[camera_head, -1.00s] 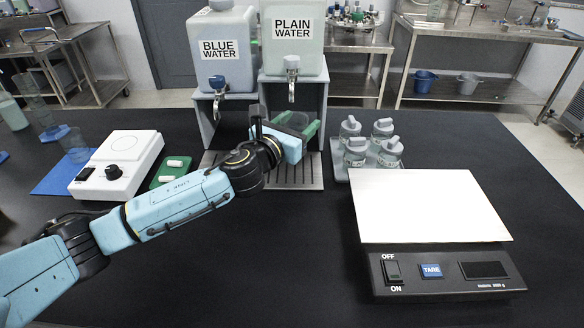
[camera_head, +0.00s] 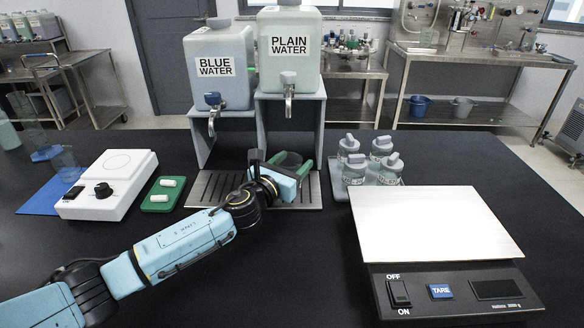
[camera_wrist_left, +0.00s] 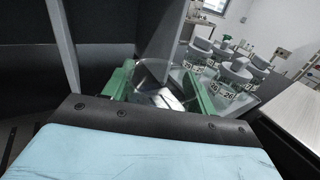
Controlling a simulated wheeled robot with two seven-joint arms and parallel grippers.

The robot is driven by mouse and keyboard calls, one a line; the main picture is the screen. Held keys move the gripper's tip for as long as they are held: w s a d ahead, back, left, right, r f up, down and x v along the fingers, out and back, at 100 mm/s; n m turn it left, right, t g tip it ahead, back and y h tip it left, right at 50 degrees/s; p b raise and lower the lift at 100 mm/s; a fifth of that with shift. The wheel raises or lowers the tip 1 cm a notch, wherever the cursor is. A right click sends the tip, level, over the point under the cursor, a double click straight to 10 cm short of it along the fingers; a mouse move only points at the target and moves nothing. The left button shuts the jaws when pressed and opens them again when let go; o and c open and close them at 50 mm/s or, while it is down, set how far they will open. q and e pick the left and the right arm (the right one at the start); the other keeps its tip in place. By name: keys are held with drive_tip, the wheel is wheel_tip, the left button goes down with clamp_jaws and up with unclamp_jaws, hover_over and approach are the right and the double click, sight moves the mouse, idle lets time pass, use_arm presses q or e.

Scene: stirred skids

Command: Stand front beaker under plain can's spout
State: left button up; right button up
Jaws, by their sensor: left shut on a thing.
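The plain water can (camera_head: 290,72) stands on the right riser, with its metal spout (camera_head: 289,98) pointing down. My left gripper (camera_head: 291,167) has green fingers and is shut on a clear glass beaker (camera_head: 289,158). It holds the beaker below the plain water spout, low over the right part of the slotted drip tray (camera_head: 212,188). The left wrist view shows the beaker (camera_wrist_left: 152,74) between the two green fingers. Its base is hidden by my gripper, so I cannot tell whether it touches the tray. My right gripper is not in view.
The blue water can (camera_head: 220,85) stands to the left. Several grey-capped bottles (camera_head: 354,170) stand close to the right of my gripper. A scale (camera_head: 440,225) is at the front right. A white hotplate (camera_head: 108,185) and another beaker (camera_head: 67,165) are at the left.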

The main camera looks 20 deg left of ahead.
use_arm(q)
drive_tip(key=shift+r, duration=0.15)
drive_tip(key=o, duration=1.1)
drive_tip(key=shift+f, duration=0.2)
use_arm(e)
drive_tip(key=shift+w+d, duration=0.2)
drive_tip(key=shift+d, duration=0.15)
